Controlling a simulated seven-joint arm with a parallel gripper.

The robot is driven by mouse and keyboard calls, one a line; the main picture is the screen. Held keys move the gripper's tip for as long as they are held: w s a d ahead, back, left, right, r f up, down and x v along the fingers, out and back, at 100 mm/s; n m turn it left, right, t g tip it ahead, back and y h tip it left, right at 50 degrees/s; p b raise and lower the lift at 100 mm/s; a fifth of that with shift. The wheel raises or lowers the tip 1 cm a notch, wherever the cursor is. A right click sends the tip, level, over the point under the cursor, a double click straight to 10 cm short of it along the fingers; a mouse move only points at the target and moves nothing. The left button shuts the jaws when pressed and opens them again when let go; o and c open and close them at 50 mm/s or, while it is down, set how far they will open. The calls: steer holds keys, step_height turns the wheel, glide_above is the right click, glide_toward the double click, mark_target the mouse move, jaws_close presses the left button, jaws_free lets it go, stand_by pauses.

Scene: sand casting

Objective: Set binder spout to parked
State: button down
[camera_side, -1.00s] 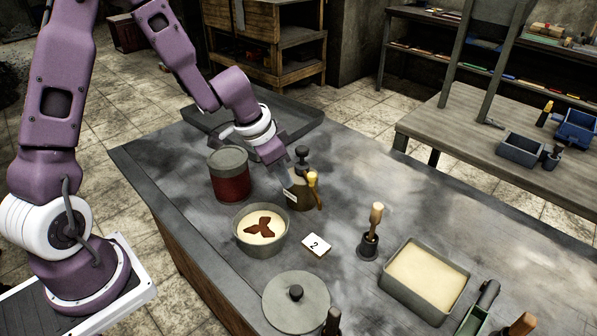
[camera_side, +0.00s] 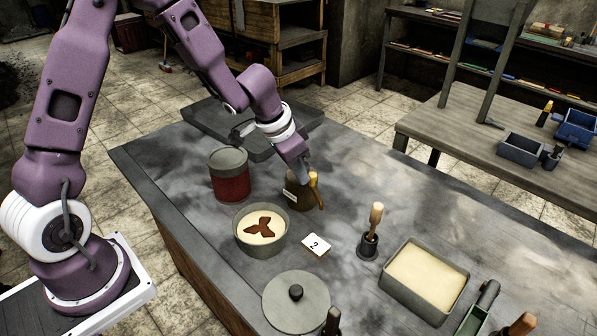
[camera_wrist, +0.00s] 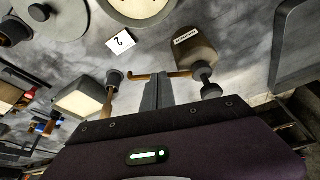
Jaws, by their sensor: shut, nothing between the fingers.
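The binder container (camera_side: 297,198) is a squat brown-grey pot with a white label, standing on the dark worktable. Its yellow-orange spout (camera_side: 313,181) is on its right side, and my gripper partly covers the view of its top. In the wrist view the spout (camera_wrist: 140,77) sticks out sideways from the labelled container (camera_wrist: 196,48). My gripper (camera_side: 305,181) is shut and empty, pointing down beside the container's top at the spout. In the wrist view its fingertips (camera_wrist: 158,74) overlap the spout; I cannot tell whether they touch it. The dark knob (camera_wrist: 210,90) is beside the fingers.
A red can (camera_side: 231,183) and a bowl of cream sand with a butterfly shape (camera_side: 261,253) stand to the left. A number 2 card (camera_side: 316,245), a wooden-handled tool (camera_side: 372,240) and a sand tray (camera_side: 462,294) are at the front right. A flat tray (camera_side: 205,122) lies behind.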

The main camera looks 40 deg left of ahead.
steer(key=shift+w+d+n+y, duration=0.4)
steer(key=shift+w+d+n, duration=0.35)
steer(key=shift+n, duration=0.45)
steer(key=shift+w+d+n+y, duration=0.3)
steer(key=shift+w+n, duration=0.2)
steer(key=shift+n, duration=0.25)
steer(key=shift+w+d+n+y, duration=0.15)
steer(key=shift+w+n+y, duration=0.25)
steer(key=shift+n, duration=0.35)
steer(key=shift+w, duration=0.1)
